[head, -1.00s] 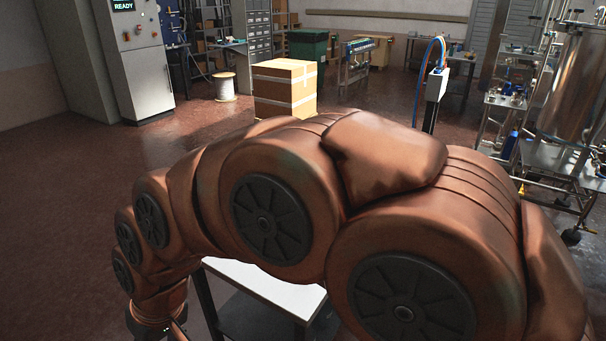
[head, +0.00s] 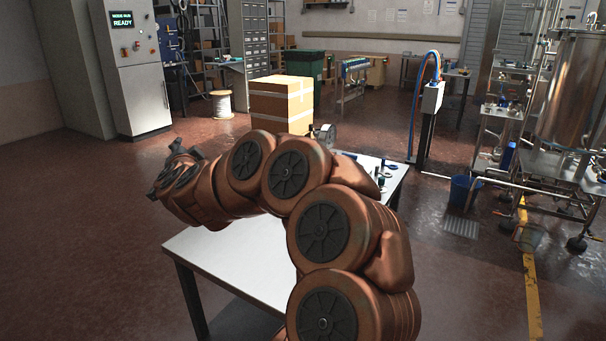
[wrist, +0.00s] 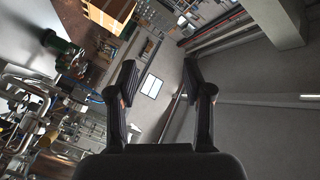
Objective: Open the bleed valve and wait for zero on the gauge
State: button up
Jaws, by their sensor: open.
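A round gauge with a pale face (head: 325,133) stands at the far edge of the white-topped table (head: 225,262) in the head view, just behind my arm. Its reading is too small to make out. I cannot pick out the bleed valve; my arm covers part of the table. My gripper (head: 172,170) is left of the gauge, raised and pointing left, well apart from it. In the wrist view my gripper (wrist: 160,80) shows two dark fingers spread apart with nothing between them.
Small dark and blue items (head: 388,168) lie at the table's right end. A taped carton (head: 282,104) stands behind the table. A grey post with blue hoses (head: 430,105), a blue bucket (head: 464,190) and a steel tank rig (head: 575,95) are to the right. Floor at left is clear.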

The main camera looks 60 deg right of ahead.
jog(key=s+d+f+m+g+h+b, duration=0.1)
jog(key=s+d+f+m+g+h, duration=0.2)
jog(key=s+d, duration=0.35)
jog(key=s+d+f+m+g+h+b, duration=0.1)
jog(key=s+d+f+m+g+h, duration=0.15)
jog(key=s+d+m+g, duration=0.3)
jog(key=s+d+f+m+g+h+b, duration=0.2)
jog(key=s+d+f+g, duration=0.25)
jog(key=d, duration=0.35)
jog(key=shift+d+r+p, duration=0.2)
jog(key=shift+d+p, duration=0.15)
jog(key=shift+d, duration=3.55)
jog(key=shift+c, duration=0.4)
grip_shut()
